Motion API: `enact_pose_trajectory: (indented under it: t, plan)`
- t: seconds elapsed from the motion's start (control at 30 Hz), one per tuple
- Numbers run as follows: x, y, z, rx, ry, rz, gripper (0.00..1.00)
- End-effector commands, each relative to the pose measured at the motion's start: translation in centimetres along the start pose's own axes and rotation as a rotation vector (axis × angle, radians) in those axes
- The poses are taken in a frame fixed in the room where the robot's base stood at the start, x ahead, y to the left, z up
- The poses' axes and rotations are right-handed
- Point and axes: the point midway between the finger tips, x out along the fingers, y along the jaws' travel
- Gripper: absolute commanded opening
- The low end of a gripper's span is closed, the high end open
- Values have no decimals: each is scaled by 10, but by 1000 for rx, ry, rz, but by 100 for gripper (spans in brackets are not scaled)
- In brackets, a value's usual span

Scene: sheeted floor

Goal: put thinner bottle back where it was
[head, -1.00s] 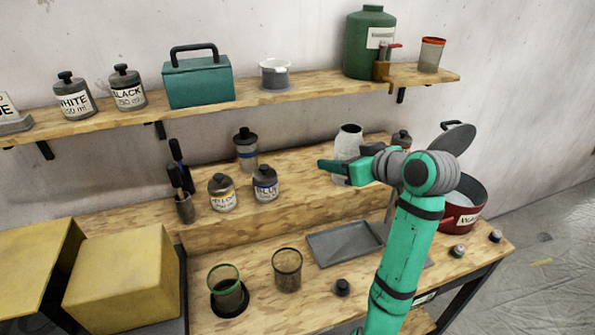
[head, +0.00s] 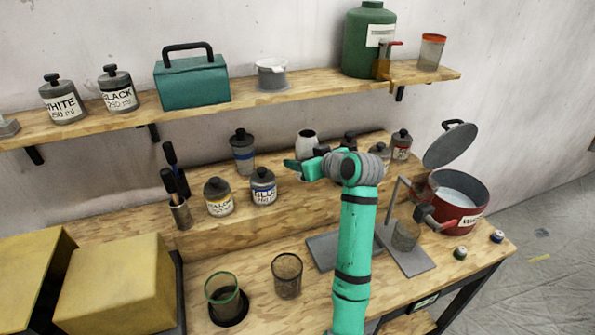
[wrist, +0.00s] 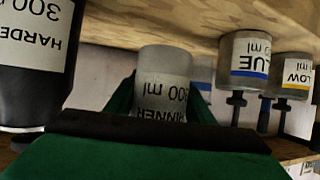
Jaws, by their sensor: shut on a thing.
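The thinner bottle (head: 307,139), pale with a dark top, is between my gripper's fingers over the raised back step of the bench. My gripper (head: 299,164) is shut on it. In the wrist view the bottle (wrist: 163,75) appears upside down, its label partly hidden by my gripper (wrist: 162,108). Its base is close to the wooden step; I cannot tell if it touches. To its left in the head view stand the blue bottle (head: 263,187) and the yellow bottle (head: 218,197). The dark hardener bottle (wrist: 35,65) is close on the other side.
A blue-banded jar (head: 243,152) stands behind the blue bottle. Several small bottles, including a red-labelled one (head: 401,147), stand on the right of the step. A red pot (head: 463,205) with a raised lid is at right. An upper shelf (head: 240,107) overhangs the back.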

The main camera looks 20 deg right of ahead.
Motion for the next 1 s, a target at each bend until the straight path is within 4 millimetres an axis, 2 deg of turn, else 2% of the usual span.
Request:
enact_pose_trajectory:
  t: [0.33,0.5,0.93,0.97,1.0]
  plan:
    - [24,-2,10,0,1,-1,12]
    - [34,-2,32,1,0,0,12]
    - [38,-2,39,0,2,0,12]
    - [38,-2,40,0,1,0,53]
    - [38,-2,40,0,1,0,63]
